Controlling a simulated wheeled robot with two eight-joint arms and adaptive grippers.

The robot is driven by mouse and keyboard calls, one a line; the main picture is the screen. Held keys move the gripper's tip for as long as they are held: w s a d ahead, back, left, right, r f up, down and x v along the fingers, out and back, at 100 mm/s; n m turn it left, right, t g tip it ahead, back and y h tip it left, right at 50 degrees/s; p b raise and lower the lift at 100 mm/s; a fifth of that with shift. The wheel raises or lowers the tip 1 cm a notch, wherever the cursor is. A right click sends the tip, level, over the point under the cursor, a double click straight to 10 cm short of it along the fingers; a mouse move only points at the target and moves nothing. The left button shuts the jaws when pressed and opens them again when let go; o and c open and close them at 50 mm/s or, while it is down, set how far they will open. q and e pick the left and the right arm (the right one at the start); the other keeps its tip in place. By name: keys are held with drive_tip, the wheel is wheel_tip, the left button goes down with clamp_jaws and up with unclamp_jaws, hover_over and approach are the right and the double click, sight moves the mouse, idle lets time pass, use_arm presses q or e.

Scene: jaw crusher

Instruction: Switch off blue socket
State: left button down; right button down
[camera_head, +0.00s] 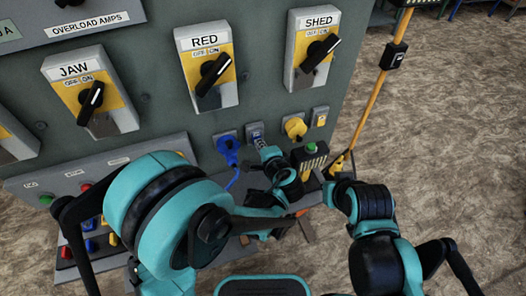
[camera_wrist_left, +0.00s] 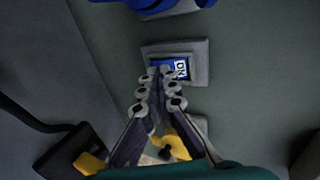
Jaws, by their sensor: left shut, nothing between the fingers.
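The blue socket (camera_head: 228,146) with a blue plug and cable is on the grey panel in the head view; its blue plug (camera_wrist_left: 180,6) shows at the top of the left wrist view. Beside it is a small blue rocker switch (camera_head: 254,130) in a grey frame. In the left wrist view the switch (camera_wrist_left: 182,68) shows "ON" lettering on its right side. My left gripper (camera_head: 262,148) is shut and empty, its fingertips (camera_wrist_left: 158,72) over the left part of the switch; contact cannot be told. My right arm is at the right; its fingers cannot be made out.
A yellow socket (camera_head: 295,128) and its small switch (camera_head: 320,116) sit right of the blue switch. A box with a green button (camera_head: 311,149) is below. RED (camera_head: 208,68) and SHED (camera_head: 314,48) rotary switches are above. A yellow pole (camera_head: 372,95) stands at right.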

use_arm(q)
drive_tip(key=shift+w+f, duration=0.1)
drive_tip(key=shift+w, duration=0.05)
drive_tip(key=shift+w+a+f+b, duration=0.1)
drive_tip(key=shift+w+f+b, duration=0.1)
drive_tip(key=shift+b, duration=0.15)
drive_tip(key=shift+r, duration=0.1)
drive_tip(key=shift+r+p, duration=0.6)
drive_tip(key=shift+r, duration=0.15)
